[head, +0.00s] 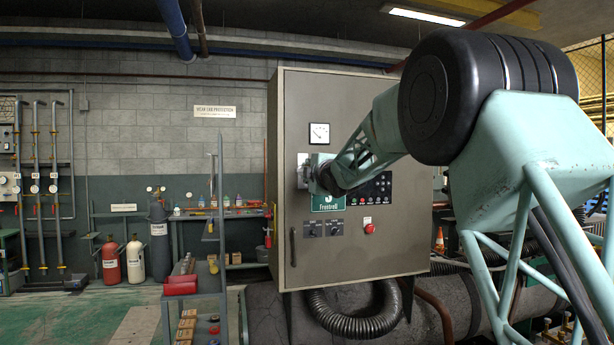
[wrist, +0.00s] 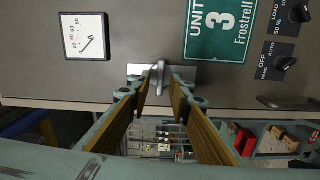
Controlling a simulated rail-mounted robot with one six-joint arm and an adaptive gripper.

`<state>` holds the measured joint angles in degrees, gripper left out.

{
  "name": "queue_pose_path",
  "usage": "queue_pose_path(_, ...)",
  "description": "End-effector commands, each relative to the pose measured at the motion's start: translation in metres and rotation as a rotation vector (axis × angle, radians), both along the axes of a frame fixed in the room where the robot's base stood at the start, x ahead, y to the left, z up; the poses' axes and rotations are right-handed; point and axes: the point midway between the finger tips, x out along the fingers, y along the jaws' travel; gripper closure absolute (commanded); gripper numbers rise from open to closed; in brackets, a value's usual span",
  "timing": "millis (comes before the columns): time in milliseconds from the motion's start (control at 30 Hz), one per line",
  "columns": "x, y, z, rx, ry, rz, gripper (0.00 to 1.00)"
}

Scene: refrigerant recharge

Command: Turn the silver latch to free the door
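The silver latch (wrist: 158,76) is a plate with a raised handle at the edge of the grey-brown cabinet door (wrist: 130,30). In the wrist view the handle lies lengthwise between my fingers. In the head view part of the latch plate (head: 302,172) shows at the door's left edge, and my gripper (head: 312,178) covers the rest. In the wrist view my gripper (wrist: 160,86) is open, with one fingertip on each side of the handle. A small gap seems to show beside it; contact is hard to tell. The door looks closed.
The door also carries a gauge (head: 319,133), a green unit sign (wrist: 218,30), knobs (head: 323,229), a red button (head: 369,227) and a long handle (head: 293,246). A grey cart (head: 206,295) stands left of the cabinet, and a ribbed hose (head: 355,325) hangs below.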

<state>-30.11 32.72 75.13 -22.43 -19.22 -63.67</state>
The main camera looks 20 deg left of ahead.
Motion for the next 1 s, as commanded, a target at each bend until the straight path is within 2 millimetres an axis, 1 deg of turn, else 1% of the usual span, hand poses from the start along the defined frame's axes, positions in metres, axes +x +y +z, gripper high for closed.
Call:
queue_pose_path(33, -0.003, -0.002, -0.002, 0.000, 0.000, 0.000, 0.81)
queue_pose_path(267, -0.014, -0.010, 0.001, 0.001, -0.001, 0.000, 0.81)
queue_pose_path(1000, -0.049, -0.037, 0.000, 0.000, 0.001, 0.000, 0.81)
